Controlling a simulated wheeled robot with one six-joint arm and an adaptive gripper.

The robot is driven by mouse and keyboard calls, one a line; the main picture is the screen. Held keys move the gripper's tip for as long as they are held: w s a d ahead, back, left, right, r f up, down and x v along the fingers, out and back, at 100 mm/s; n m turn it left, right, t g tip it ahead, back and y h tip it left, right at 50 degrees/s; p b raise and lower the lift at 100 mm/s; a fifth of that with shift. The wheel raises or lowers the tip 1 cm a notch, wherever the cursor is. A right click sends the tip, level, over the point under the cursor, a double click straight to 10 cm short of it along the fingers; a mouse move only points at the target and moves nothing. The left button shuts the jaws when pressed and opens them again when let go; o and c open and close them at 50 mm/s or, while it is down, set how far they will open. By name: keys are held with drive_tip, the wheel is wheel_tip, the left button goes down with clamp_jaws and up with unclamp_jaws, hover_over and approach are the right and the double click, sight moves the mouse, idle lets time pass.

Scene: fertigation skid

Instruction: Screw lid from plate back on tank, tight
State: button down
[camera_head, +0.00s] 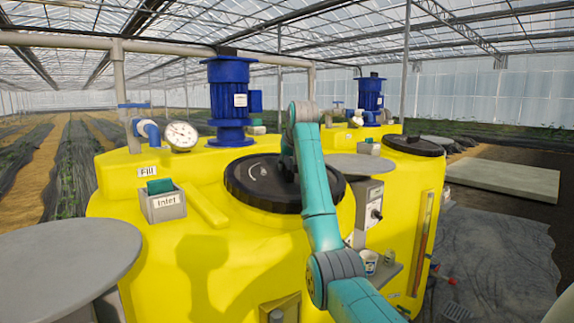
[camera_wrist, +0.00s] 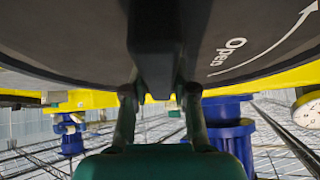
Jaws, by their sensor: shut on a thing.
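The black round lid (camera_head: 250,185) lies over the top opening of the near yellow tank (camera_head: 180,255). It looks level; whether its thread is tight cannot be seen. My gripper (camera_wrist: 158,95) is shut on the lid's raised black grip bar (camera_wrist: 155,45), one finger on each side. In the head view my teal arm reaches over the lid and hides its right part and the gripper's contact. A grey round plate (camera_head: 60,260) at the left is bare.
Another bare grey round plate (camera_head: 357,165) stands right of the lid. A blue motor (camera_head: 229,100), a gauge (camera_head: 181,136) and the inlet box (camera_head: 163,203) stand around the tank top. A second tank's black lid (camera_head: 413,146) is at the right.

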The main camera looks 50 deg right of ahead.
drive_tip(key=shift+w+f, duration=0.15)
drive_tip(key=shift+f, duration=0.8)
idle(1.1)
drive_tip(key=c, duration=0.8)
unclamp_jaws()
drive_tip(key=shift+c, duration=0.2)
drive_tip(key=o, duration=0.3)
drive_tip(key=shift+f, duration=0.2)
drive_tip(key=shift+r, duration=0.1)
clamp_jaws()
